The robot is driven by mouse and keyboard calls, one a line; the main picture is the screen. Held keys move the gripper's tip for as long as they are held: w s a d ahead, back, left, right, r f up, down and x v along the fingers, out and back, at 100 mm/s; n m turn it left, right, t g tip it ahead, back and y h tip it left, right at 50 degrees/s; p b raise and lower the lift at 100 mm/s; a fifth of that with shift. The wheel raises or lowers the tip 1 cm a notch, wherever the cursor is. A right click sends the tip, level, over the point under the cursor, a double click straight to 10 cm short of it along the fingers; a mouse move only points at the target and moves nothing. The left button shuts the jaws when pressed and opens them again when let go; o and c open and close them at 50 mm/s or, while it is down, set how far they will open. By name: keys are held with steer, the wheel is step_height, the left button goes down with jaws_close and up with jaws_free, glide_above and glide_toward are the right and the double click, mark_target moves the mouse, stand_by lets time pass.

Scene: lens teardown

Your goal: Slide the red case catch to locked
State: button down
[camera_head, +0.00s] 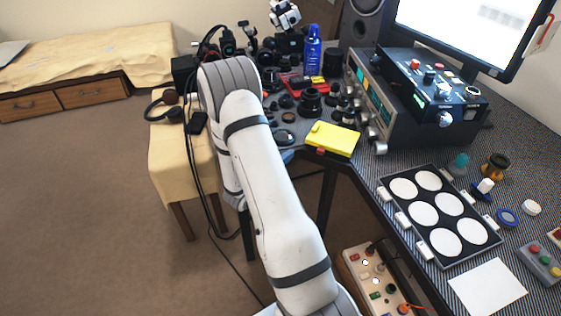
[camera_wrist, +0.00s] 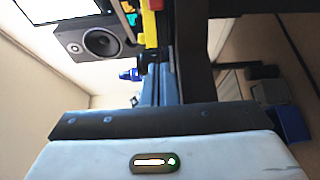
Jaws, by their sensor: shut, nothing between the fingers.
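The yellow case (camera_head: 335,137) lies flat near the desk's front edge, to the right of my arm in the head view. Its red catch (camera_head: 320,151) is a small piece on the near side; its exact slide position is too small to tell. In the wrist view the case (camera_wrist: 150,28) shows edge-on at the top, beyond my fingers. My gripper (camera_wrist: 162,68) is shut and empty, its fingers pointing toward the case side. In the head view my arm mostly hides it. I cannot tell whether the fingers touch the catch.
Lens parts (camera_head: 311,100) crowd the desk behind the case. A stacked instrument (camera_head: 372,95) stands to its right. A black tray with white discs (camera_head: 398,209) lies at the right. A speaker (camera_wrist: 100,43) shows in the wrist view. Open floor is left of my arm.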

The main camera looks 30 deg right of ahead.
mark_target(319, 153)
steer(key=d, duration=0.3)
steer(key=s+d, duration=0.1)
steer(key=d, duration=0.2)
steer(key=shift+s+p, duration=0.1)
steer(key=shift+p, duration=0.3)
steer(key=shift+s+d, duration=0.3)
steer(key=shift+s, duration=0.1)
steer(key=shift+s+d+f+b, duration=0.1)
steer(key=shift+s+d+b, duration=0.2)
steer(key=shift+s+b, duration=0.2)
steer(key=shift+s+d+f+b, duration=0.1)
steer(key=shift+s+d+b, duration=0.2)
steer(key=shift+s+b, duration=0.15)
steer(key=shift+s+d+r, duration=0.1)
steer(key=shift+s+d, duration=0.1)
steer(key=shift+s, duration=0.15)
steer(key=shift+r, duration=0.1)
